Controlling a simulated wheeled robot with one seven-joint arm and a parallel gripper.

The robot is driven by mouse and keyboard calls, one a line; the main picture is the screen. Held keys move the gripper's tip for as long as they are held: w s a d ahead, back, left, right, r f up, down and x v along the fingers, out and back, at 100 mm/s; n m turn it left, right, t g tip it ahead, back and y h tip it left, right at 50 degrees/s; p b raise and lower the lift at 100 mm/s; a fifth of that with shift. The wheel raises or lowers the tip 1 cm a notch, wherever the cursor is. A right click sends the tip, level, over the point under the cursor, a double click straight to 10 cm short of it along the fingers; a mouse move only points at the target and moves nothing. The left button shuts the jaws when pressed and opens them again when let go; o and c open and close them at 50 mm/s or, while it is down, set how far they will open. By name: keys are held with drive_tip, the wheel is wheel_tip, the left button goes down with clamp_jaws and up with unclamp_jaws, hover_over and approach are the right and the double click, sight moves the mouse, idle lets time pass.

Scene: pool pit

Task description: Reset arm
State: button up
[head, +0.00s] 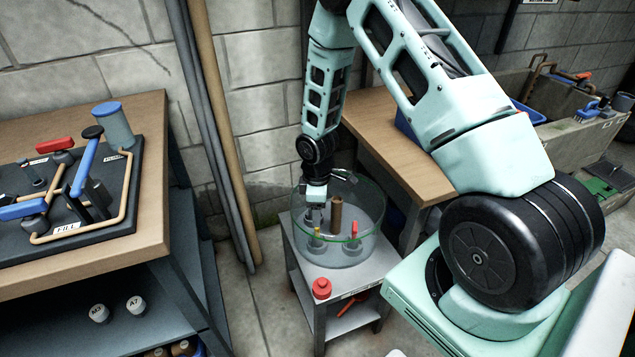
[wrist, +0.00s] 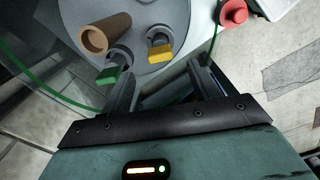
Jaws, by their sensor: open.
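My arm reaches down from the right in the head view. My gripper (head: 314,212) hangs at the left part of a clear round tank (head: 372,208) with a green rim. In the wrist view my gripper (wrist: 163,78) has its two dark fingers apart, with nothing seen held between them. A brown tube (head: 336,214) stands in the tank. A yellow-handled fitting (wrist: 160,50) and a green-handled fitting (wrist: 108,76) lie just beyond the fingers in the wrist view. A red-handled piece (head: 354,230) also shows at the tank. Exact fingertip height is hard to tell.
The tank stands on a small grey cart (head: 318,300), with a red knob (head: 321,288) at its front corner. A wooden bench (head: 150,115) with a valve board (head: 100,215) is at left. Poles (head: 222,130) lean on the wall. A wooden table (head: 400,160) and stone sink (head: 565,140) stand behind.

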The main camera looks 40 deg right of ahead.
wheel_tip(320, 180, up, 10)
drive_tip(key=shift+p, duration=0.35)
